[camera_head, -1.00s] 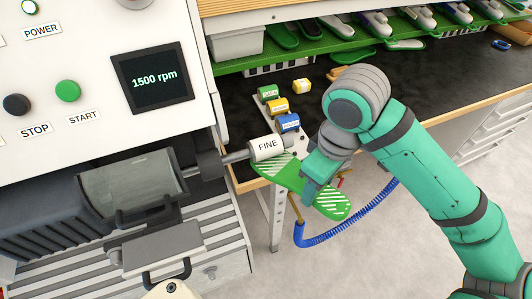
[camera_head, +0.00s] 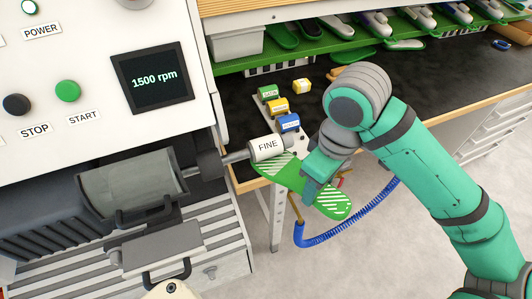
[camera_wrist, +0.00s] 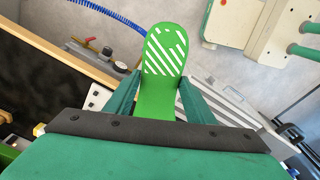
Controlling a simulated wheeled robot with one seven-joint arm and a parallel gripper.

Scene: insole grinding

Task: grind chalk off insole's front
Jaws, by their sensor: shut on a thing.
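My gripper (camera_head: 318,177) is shut on the middle of a green insole (camera_head: 333,203) with white chalk hatching at both ends. The insole's upper-left end lies against or just under the white grinding roller marked FINE (camera_head: 267,147); I cannot tell if they touch. In the wrist view, the insole (camera_wrist: 164,45) stands out between the two fingers of my gripper (camera_wrist: 160,95), with white stripes on the end that shows. The other end is hidden there. The machine's display (camera_head: 151,77) reads 1500 rpm.
A blue coiled hose (camera_head: 350,228) hangs below. A rack of insoles and shoes (camera_head: 345,30) lines the back.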

